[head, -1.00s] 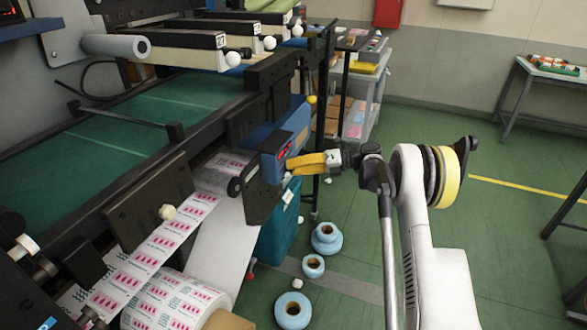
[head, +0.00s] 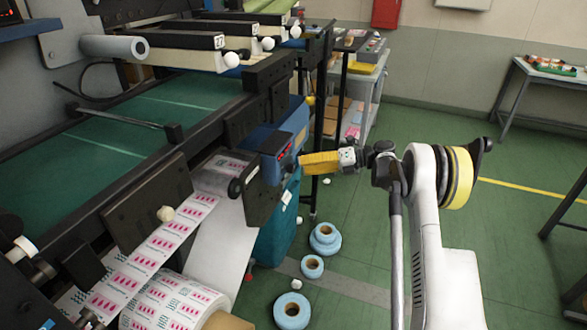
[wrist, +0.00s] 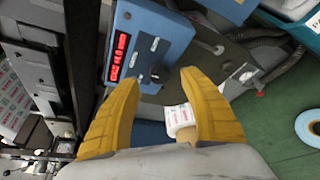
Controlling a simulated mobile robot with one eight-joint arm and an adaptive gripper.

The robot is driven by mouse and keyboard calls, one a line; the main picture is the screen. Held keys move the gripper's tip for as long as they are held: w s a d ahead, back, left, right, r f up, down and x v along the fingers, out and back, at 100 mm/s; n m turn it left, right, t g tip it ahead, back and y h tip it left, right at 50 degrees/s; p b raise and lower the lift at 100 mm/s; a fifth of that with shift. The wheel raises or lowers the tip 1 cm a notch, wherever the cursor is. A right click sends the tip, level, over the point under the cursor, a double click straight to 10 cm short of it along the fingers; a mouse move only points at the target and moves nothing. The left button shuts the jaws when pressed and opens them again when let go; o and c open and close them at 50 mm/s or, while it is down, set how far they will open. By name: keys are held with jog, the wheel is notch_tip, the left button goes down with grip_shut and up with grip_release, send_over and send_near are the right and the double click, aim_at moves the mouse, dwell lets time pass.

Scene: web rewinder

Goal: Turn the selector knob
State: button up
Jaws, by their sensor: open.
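The blue control box (wrist: 165,35) has a red lit display (wrist: 118,57) and several small white-marked controls. A dark round knob (wrist: 157,75) on its face looks like the selector knob; which way it points is too small to tell. In the head view the box (head: 285,140) sits at the machine's right end, and the knob cannot be made out. My gripper (wrist: 158,82) has its yellow fingers spread wide and empty, with the knob showing between the tips. In the head view my gripper (head: 302,164) is just right of the box, with a small gap.
A printed label roll (wrist: 180,118) shows between the fingers in the wrist view. Blue rolls (head: 325,238) lie on the green floor below the arm. A teal bin (head: 278,235) stands under the box.

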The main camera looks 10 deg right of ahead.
jog(key=v, duration=0.7)
jog(key=shift+r, duration=0.1)
